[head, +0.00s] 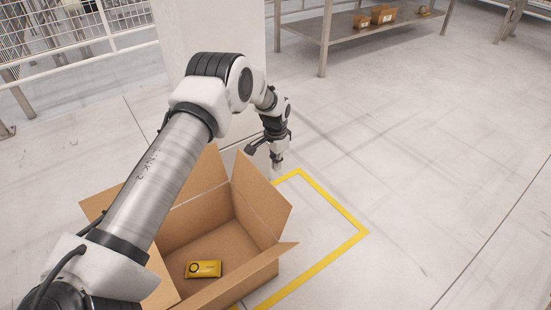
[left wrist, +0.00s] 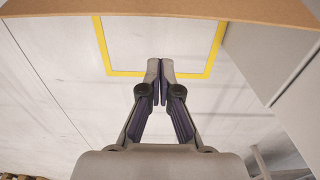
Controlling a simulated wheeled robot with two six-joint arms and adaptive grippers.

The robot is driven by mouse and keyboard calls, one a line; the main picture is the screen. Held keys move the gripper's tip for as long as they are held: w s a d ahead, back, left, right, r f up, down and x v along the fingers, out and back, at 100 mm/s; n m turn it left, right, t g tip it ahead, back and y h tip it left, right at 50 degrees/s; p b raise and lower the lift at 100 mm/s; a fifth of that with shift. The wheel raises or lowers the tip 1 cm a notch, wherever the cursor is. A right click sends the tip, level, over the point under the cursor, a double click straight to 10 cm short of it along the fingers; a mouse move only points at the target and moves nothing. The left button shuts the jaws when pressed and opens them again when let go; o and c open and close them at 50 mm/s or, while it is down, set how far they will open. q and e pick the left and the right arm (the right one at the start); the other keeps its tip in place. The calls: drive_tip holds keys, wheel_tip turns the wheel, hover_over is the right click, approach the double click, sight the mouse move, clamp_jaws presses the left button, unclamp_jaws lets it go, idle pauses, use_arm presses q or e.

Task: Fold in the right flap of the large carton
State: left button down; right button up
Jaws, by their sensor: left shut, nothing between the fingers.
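The large carton (head: 240,284) stands open on the floor at the lower left of the head view. Its right flap (head: 263,195) stands up, leaning a little outward. My left gripper (head: 278,164) is shut and empty, just beyond the far end of the right flap and apart from it in the picture. In the left wrist view the left fingers (left wrist: 160,66) are closed together over bare floor, with a brown cardboard edge (left wrist: 160,9) across the top. My left arm hides part of the carton's left side. My right gripper is not in view.
A yellow packet (head: 203,268) lies inside the carton. The far flap (head: 203,176) stands up, and the left flap (head: 97,204) leans outward. Yellow floor tape (head: 345,216) runs around the carton. A white pillar stands behind; the floor to the right is clear up to a shelf (head: 345,32).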

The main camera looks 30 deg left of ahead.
use_arm(q)
drive_tip(key=s, duration=0.1)
drive_tip(key=s+a+b, duration=0.1)
drive_tip(key=s+f, duration=0.1)
drive_tip(key=shift+s+a, duration=0.2)
drive_tip(key=shift+s, duration=0.05)
drive_tip(key=shift+r, duration=0.1)
